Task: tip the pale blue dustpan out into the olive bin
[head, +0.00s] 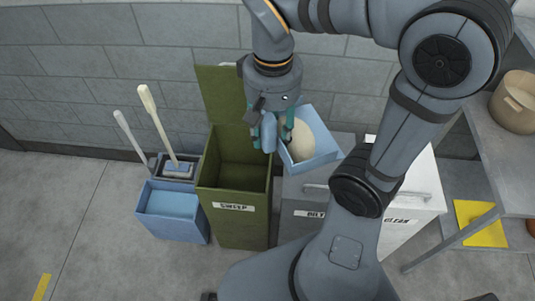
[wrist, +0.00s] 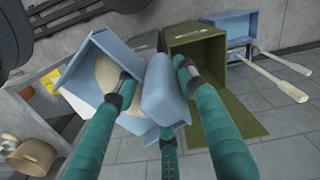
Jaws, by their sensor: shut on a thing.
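The pale blue dustpan (head: 325,159) is held in the air with a rounded beige heap (head: 302,138) in its pan. My gripper (head: 276,136) is shut on its thick blue handle, which shows between the teal fingers in the wrist view (wrist: 165,92). The olive bin (head: 232,232), labelled SWEEP, stands open with its lid raised against the wall; its visible inside looks empty. The handle is near the bin's right edge, while the pan is to the right, above the grey bin. In the wrist view, the olive bin (wrist: 205,45) is beyond the fingers.
A grey bin (head: 290,222) and a white bin (head: 415,205) stand right of the olive one. A blue bucket (head: 170,212) and two long-handled tools (head: 155,120) are at left. A shelf at right holds a tan basket (head: 517,100). A yellow sheet (head: 480,222) lies below.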

